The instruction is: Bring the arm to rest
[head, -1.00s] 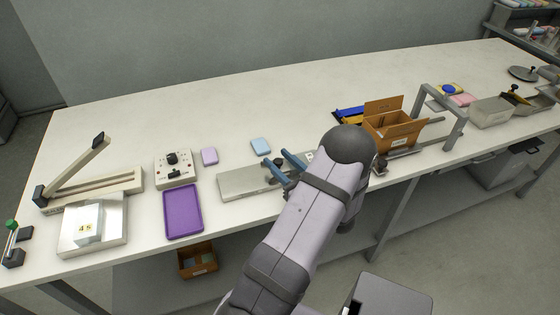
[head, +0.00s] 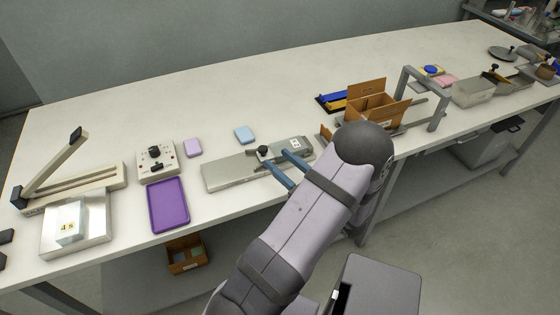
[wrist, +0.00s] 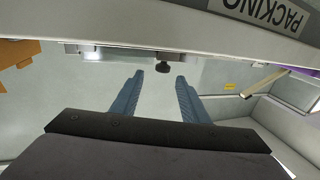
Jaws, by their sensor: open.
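My gripper (head: 280,168) has two blue fingers, spread apart with nothing between them. In the head view it is over the front edge of the bench, at the flat metal plate unit (head: 235,170) with a dark knob (head: 263,152). In the wrist view my gripper (wrist: 158,90) is open and empty, with the dark knob (wrist: 163,68) beyond the fingertips. Whether the fingers touch the unit cannot be told. My arm hides part of the bench to the right of the unit.
A purple tray (head: 168,206), a scale (head: 78,232) and a control box (head: 156,158) stand to the left. An open cardboard box (head: 373,104) and a grey frame (head: 437,105) stand to the right. The bench's back is clear.

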